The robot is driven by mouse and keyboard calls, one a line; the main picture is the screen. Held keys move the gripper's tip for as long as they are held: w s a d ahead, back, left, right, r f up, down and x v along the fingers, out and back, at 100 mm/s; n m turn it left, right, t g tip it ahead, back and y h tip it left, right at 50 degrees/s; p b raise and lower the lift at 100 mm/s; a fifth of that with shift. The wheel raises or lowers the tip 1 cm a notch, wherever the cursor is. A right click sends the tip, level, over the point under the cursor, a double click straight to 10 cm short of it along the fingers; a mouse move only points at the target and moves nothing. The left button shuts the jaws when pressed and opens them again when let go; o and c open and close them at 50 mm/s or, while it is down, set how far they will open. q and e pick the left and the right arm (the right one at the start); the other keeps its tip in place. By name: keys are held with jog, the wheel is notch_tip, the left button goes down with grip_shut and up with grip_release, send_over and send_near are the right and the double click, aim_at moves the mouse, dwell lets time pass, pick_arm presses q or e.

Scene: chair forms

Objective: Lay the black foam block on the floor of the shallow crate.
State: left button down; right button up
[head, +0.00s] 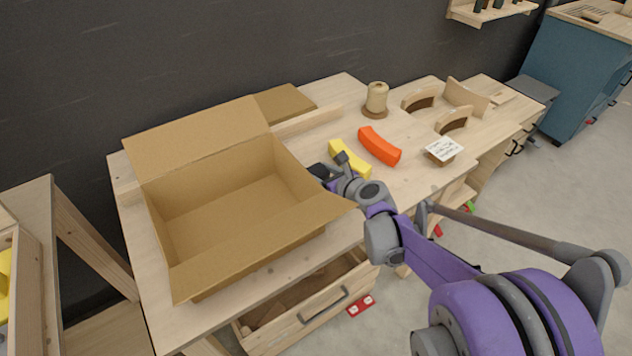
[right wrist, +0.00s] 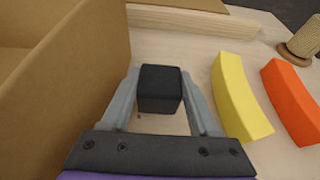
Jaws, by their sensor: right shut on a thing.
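The black foam block (right wrist: 160,88) is a small dark cuboid between the two grey fingers of my right gripper (right wrist: 161,95) in the right wrist view. The fingers are shut on its sides. In the head view my right gripper (head: 329,170) is just right of the open cardboard box (head: 215,212), outside its right wall, and the block is small and dark there. This box, with flaps folded out and a bare floor, is the crate-like container on the table. Its wall also fills the left of the right wrist view (right wrist: 70,70). My left gripper is not in view.
A yellow curved block (head: 350,160) and an orange one (head: 380,147) lie right of the gripper. A twine spool (head: 376,99), wooden arches (head: 419,99) and a small card-topped box (head: 443,150) stand farther right. A wooden drawer (head: 310,312) is open below the tabletop.

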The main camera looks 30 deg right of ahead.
jog(key=shift+f+b, duration=0.3)
jog(key=shift+f, duration=1.3)
jog(key=shift+f, duration=0.2)
jog(key=o, duration=1.3)
jog(key=shift+r, duration=0.15)
